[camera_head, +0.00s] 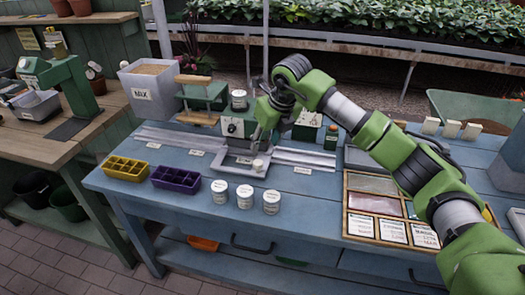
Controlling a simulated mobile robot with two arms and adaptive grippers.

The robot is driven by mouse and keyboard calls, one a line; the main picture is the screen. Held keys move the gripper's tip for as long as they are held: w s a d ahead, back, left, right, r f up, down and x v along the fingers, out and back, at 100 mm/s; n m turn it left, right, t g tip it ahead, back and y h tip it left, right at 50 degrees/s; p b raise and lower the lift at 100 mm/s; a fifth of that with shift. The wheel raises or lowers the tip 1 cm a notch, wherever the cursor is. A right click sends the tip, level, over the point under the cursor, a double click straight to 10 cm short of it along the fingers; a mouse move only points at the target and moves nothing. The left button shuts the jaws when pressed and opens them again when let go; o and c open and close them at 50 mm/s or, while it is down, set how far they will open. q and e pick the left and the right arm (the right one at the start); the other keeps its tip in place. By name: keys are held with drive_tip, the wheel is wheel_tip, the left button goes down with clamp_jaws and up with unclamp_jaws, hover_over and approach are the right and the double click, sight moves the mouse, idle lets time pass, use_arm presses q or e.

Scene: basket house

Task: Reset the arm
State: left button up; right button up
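My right arm reaches in from the lower right, over the blue workbench (320,218). Its gripper (262,146) points down in front of the small bench machine (233,127), above a grey metal tray (236,166). A small white round item (258,164) sits at the tray's right side, just below the gripper. The fingers are small and dark here, so their opening is unclear. A gap between gripper and item cannot be judged. My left gripper is not in view.
Three white labelled tins (245,197), a purple tray (176,179) and a yellow tray (127,168) stand at the front left. A grey MIX bin (149,90) is behind them. A wooden card frame (375,229) lies under my arm. Bare bench shows at the front middle.

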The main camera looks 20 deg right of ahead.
drive_tip(key=shift+s+r, duration=0.3)
drive_tip(key=shift+r, duration=0.35)
